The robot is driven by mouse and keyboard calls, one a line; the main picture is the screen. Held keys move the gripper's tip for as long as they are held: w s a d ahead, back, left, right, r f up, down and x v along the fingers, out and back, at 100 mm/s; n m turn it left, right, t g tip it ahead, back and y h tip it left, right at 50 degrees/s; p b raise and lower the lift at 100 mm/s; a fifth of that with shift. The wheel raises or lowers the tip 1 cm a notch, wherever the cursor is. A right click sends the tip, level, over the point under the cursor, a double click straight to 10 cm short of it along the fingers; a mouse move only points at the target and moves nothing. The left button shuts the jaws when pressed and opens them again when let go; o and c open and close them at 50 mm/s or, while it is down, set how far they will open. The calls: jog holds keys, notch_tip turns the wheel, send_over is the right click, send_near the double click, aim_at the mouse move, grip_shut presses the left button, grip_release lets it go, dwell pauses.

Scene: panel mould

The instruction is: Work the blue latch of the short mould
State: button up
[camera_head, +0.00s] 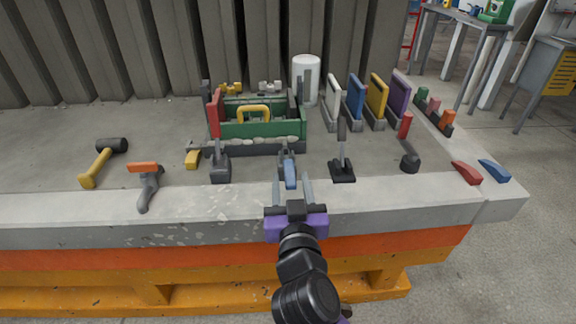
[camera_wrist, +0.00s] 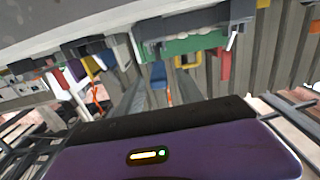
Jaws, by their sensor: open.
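The short mould (camera_head: 262,130) is a green box with a red end plate and a yellow handle, standing on the bench. Its blue latch (camera_head: 290,173) is a small upright lever on a grey mount in front of the mould's right part. My gripper (camera_head: 292,186) is open, its two fingers on the left and right of the blue latch. Whether they touch it cannot be told. In the wrist view the blue latch (camera_wrist: 159,76) shows between the fingertips, with the green mould wall (camera_wrist: 185,43) beyond.
Grey clamps stand left (camera_head: 220,166) and right (camera_head: 342,165) of the latch. Coloured panels (camera_head: 376,98) stand at back right. Red (camera_head: 467,173) and blue (camera_head: 494,171) wedges lie near the right edge.

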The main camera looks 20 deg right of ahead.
aim_at(288, 162)
jog(key=x, duration=0.6)
jog(key=shift+w, duration=0.15)
grip_shut()
dwell(1.3)
